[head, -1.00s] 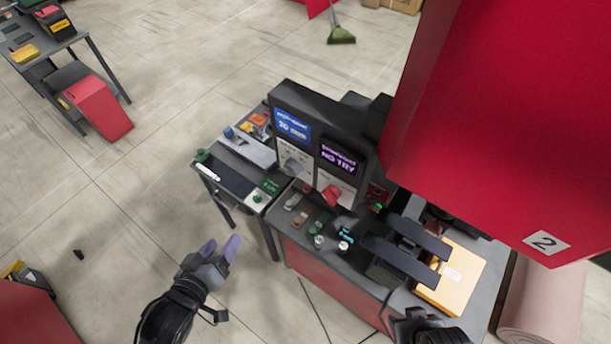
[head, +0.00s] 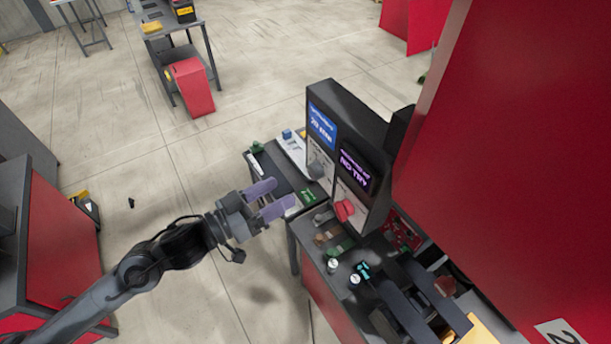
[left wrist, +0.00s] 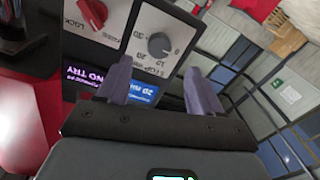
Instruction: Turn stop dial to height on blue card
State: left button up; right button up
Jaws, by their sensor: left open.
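The blue card (head: 322,125) is on the upper left of the dark machine panel and appears to read 20 mm; it shows upside down in the left wrist view (left wrist: 143,92). The grey stop dial (head: 317,168) is on a white plate below the card. In the left wrist view the dial (left wrist: 160,45) has a scale marked 0, 10, 20 and 30; its exact setting is unclear. My left gripper (head: 270,198) is open and empty, left of the panel. Its fingers (left wrist: 155,74) point toward the dial, apart from it. My right gripper is not in view.
A red lock knob (head: 344,209) is right of the dial. A purple NO TRY display (head: 355,170) sits above it. Small parts and cylinders (head: 333,265) stand on the bench below. A large red cabinet (head: 490,150) blocks the right; open floor lies left.

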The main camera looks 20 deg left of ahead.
aim_at(311, 175)
pick_arm(q)
jog(key=p+x, duration=0.1)
jog(key=x, duration=0.6)
jog(key=shift+r+p, duration=0.15)
jog(key=shift+p, duration=0.2)
jog(key=shift+w+d, duration=0.35)
jog(key=shift+w, duration=0.05)
jog(key=c, duration=1.1)
jog(key=shift+o, duration=0.2)
